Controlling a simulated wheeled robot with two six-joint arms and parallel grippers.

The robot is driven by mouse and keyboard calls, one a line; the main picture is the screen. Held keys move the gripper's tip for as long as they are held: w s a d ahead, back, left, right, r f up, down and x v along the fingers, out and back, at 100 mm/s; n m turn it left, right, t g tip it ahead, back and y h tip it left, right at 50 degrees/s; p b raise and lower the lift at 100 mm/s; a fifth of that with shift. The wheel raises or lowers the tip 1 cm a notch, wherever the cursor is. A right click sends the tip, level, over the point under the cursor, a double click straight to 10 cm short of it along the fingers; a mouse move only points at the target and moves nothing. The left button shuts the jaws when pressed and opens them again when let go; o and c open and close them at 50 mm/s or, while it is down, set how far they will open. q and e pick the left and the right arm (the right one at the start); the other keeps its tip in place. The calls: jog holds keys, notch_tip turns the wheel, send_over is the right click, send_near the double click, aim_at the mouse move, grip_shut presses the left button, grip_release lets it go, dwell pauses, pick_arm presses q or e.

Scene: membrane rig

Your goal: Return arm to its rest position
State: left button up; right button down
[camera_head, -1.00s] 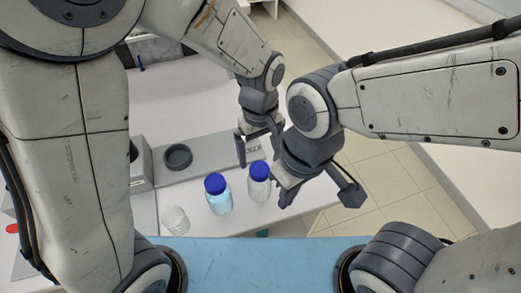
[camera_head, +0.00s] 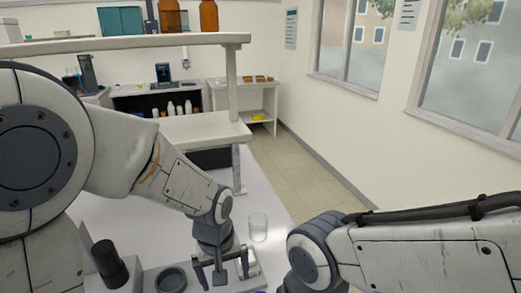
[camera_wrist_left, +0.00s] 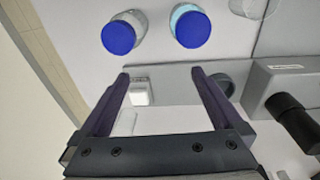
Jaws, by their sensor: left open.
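My left gripper (camera_head: 219,274) hangs low over the bench in the head view, its fingers pointing down. In the left wrist view my left gripper (camera_wrist_left: 160,72) is open, with nothing held between its fingers. Two blue-capped bottles, one clear (camera_wrist_left: 123,34) and one with pale blue liquid (camera_wrist_left: 191,27), stand beyond the fingertips, apart from them. My right arm comes in from the right in the head view; its gripper is below the picture edge.
A clear glass beaker (camera_head: 258,227) stands near my left gripper. A dark round dish (camera_head: 171,279) and a black cylinder (camera_head: 109,263) are on the grey rig. A raised white shelf (camera_head: 190,130) stands behind. Floor (camera_head: 300,175) is clear right of the bench.

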pick_arm(q)
jog(key=s+a+m+t, duration=0.2)
jog(key=a+m, duration=0.1)
jog(key=a, duration=0.8)
jog(key=s+d+r+m+g+b, duration=0.1)
jog(key=s+d+m+g+b, duration=0.2)
jog(key=s+d+m, duration=0.5)
jog(key=s+d, duration=0.5)
jog(key=d, duration=0.1)
jog(key=shift+s+r+h, duration=0.3)
jog(key=shift+s+r, duration=0.1)
